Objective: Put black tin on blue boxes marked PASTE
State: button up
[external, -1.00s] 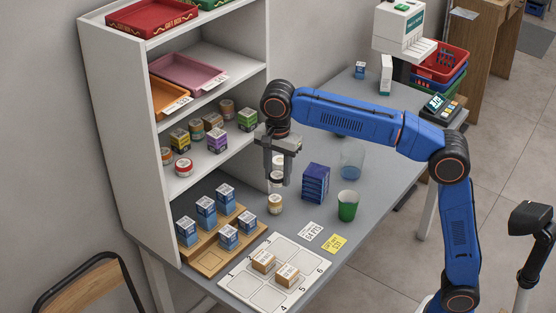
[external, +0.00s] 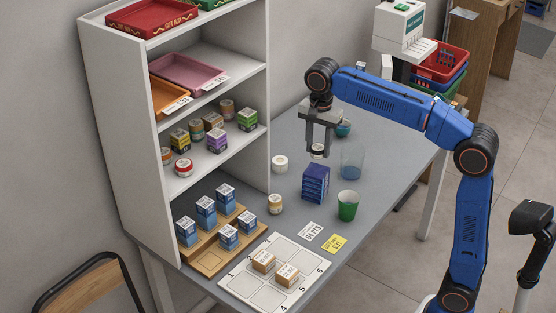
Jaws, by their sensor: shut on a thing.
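My gripper (external: 318,147) points down over the counter, behind the dark blue boxes. It is shut on a small dark tin with a pale top (external: 317,151), partly hidden between the fingers. This looks like the black tin. A block of dark blue boxes (external: 315,184) stands on the counter just below and in front of my gripper, its top free. Several lighter blue boxes with white tops (external: 205,211) stand on a wooden stepped stand at the left. The lettering on all the boxes is too small to read.
A white-lidded jar (external: 280,164) and a cream-lidded jar (external: 275,204) stand left of the dark boxes. A clear beaker (external: 352,162), a green cup (external: 347,205) and a teal bowl (external: 343,128) are close by. A numbered white board (external: 240,285) holds two cartons. The shelf unit (external: 140,150) rises at left.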

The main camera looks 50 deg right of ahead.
aim_at(317, 170)
jog(key=shift+f, duration=2.95)
jog(key=shift+f, duration=0.1)
jog(key=o, duration=1.1)
jog(key=shift+c, duration=0.2)
notch_tip(317, 170, up, 12)
jog(key=shift+r, duration=0.15)
jog(key=shift+s, duration=0.1)
